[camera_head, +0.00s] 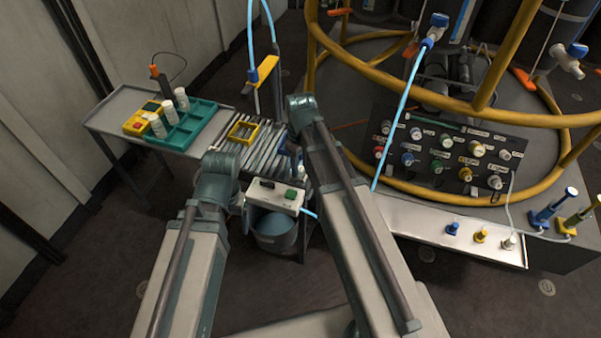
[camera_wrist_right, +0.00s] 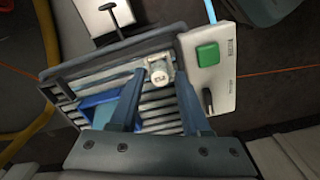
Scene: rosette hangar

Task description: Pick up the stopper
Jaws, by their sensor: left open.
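In the right wrist view a small white stopper-like piece with a printed label (camera_wrist_right: 160,78) stands over the slatted rack. The blue fingertips of my right gripper (camera_wrist_right: 161,70) lie on either side of it, with little or no gap; I cannot tell whether they touch it. In the head view my right gripper (camera_head: 290,150) is partly hidden behind its arm, low over the rack. My left gripper (camera_head: 238,203) is open, mostly hidden by its own arm, left of the control box. Small blue (camera_head: 452,228), yellow (camera_head: 481,236) and white (camera_head: 508,243) pieces stand on the ledge at right.
The slatted rack (camera_head: 262,155) carries a yellow frame (camera_head: 243,132). A control box (camera_head: 275,195) with a green button is at its near edge, above a bucket (camera_head: 275,235). A teal tray (camera_head: 185,128) with white containers is at left. A labelled panel (camera_head: 425,150) and yellow rails are at right.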

